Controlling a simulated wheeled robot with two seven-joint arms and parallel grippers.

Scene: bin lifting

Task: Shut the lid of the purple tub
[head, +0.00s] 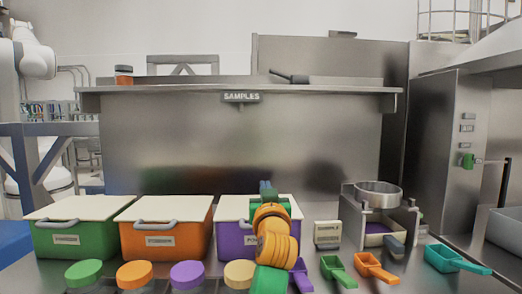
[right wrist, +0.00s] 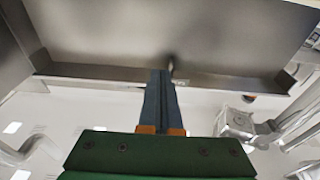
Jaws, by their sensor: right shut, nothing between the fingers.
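The purple tub (head: 231,240) stands at the right end of a row of three tubs in the head view. Its cream lid (head: 232,206) lies flat across the top, like the lids beside it. My right arm hides the tub's middle and right part. My right gripper (head: 265,184) is shut and empty, pointing up in front of the lid's back area. I cannot tell whether it touches the lid. In the right wrist view its dark fingers (right wrist: 161,75) are together, pointing towards the steel shelf. My left gripper is not in view.
A green tub (head: 60,242) and an orange tub (head: 160,243) stand to the left, both lidded. Several round-capped jars and coloured scoops (head: 375,270) line the front. A metal sieve stand (head: 379,195) is to the right. A steel shelf (head: 200,90) spans the back.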

